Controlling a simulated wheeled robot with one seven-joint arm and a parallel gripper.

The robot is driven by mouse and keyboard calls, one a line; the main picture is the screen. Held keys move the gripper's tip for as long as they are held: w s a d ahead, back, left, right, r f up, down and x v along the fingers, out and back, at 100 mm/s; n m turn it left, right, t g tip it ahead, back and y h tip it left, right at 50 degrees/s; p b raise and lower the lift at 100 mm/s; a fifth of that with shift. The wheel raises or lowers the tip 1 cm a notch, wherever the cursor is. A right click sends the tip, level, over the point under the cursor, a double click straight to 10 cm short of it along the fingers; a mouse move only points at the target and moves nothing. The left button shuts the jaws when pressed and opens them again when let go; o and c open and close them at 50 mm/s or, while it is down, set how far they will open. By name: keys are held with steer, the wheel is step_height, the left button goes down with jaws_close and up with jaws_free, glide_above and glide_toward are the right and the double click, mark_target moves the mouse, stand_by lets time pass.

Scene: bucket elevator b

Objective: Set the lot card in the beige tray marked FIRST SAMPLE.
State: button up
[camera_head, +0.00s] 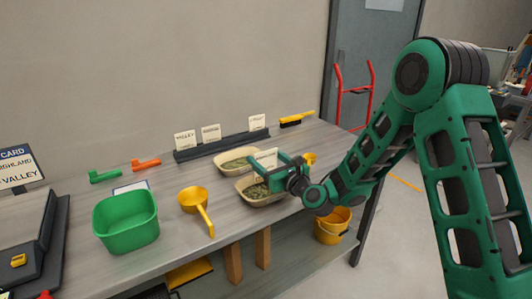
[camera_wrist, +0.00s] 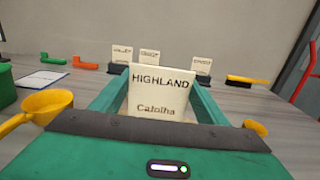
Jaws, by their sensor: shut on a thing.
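My gripper (camera_head: 268,170) is shut on a cream lot card (camera_wrist: 160,92), which stands upright between the fingers. The card reads HIGHLAND and, below, a word like "Catolha". The card also shows in the head view (camera_head: 266,158). My gripper holds it above the front beige tray (camera_head: 262,203), which has greenish contents. A second beige tray (camera_head: 223,161) with similar contents sits just behind it. No FIRST SAMPLE marking is readable on either tray. My gripper hides part of the front tray, and I cannot tell whether the card touches it.
A dark rack (camera_head: 222,146) with several upright cards stands behind the trays. A yellow scoop (camera_head: 194,200) and green tub (camera_head: 126,222) are to the left. A yellow-handled brush (camera_head: 297,119) lies at the back right. A yellow bucket (camera_head: 332,227) is below the table's right end.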

mark_target(267, 168)
steer(key=shift+f, duration=1.85)
steer(key=o, duration=1)
steer(key=shift+r, duration=0.15)
steer(key=shift+r, duration=3.35)
steer(key=shift+d, duration=0.1)
